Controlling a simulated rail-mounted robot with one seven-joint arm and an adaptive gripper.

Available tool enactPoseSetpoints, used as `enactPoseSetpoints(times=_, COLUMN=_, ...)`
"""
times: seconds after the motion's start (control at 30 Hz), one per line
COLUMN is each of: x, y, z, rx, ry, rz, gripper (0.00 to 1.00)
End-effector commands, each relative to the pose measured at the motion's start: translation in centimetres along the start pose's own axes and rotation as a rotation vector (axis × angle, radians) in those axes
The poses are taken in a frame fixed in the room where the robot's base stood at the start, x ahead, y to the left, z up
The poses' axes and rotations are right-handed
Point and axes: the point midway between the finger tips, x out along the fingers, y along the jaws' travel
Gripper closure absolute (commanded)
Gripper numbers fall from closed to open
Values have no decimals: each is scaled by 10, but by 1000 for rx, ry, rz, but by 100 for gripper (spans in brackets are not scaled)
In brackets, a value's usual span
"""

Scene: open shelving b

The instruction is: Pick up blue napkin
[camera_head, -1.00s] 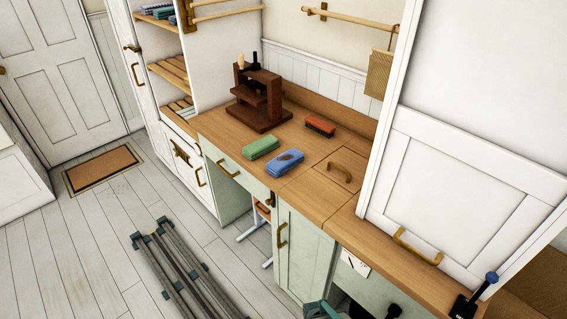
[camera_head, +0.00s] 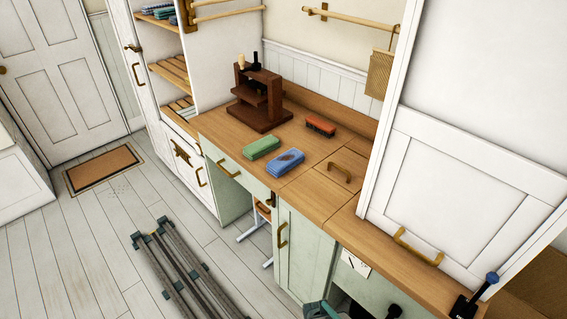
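The blue napkin (camera_head: 292,158) appears as a small, flat, folded blue bundle with a darker patch on its top. It lies on the wooden countertop (camera_head: 318,192), near the front edge and just left of a lid-like panel with a brass handle. A green folded cloth (camera_head: 261,147) lies close beside it on the left, with a narrow gap between them. Nothing covers the blue napkin. I cannot make out my gripper in this view, so its place relative to the napkin does not show.
An orange-red brush (camera_head: 320,125) lies behind the blue napkin. A dark brown wooden stand (camera_head: 262,100) is at the back left. A brass handle (camera_head: 339,172) rises to the right. A tall white cabinet (camera_head: 465,150) bounds the right. A grey long-barred frame (camera_head: 180,265) is on the floor.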

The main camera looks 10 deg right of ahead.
Motion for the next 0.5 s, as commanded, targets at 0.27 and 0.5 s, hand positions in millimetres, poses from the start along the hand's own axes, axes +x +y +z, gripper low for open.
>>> enactPoseSetpoints(times=0.27, x=0, y=0, z=0, rx=0, ry=0, rz=0, gripper=70)
enactPoseSetpoints(times=0.5, x=0, y=0, z=0, rx=0, ry=0, rz=0, gripper=30)
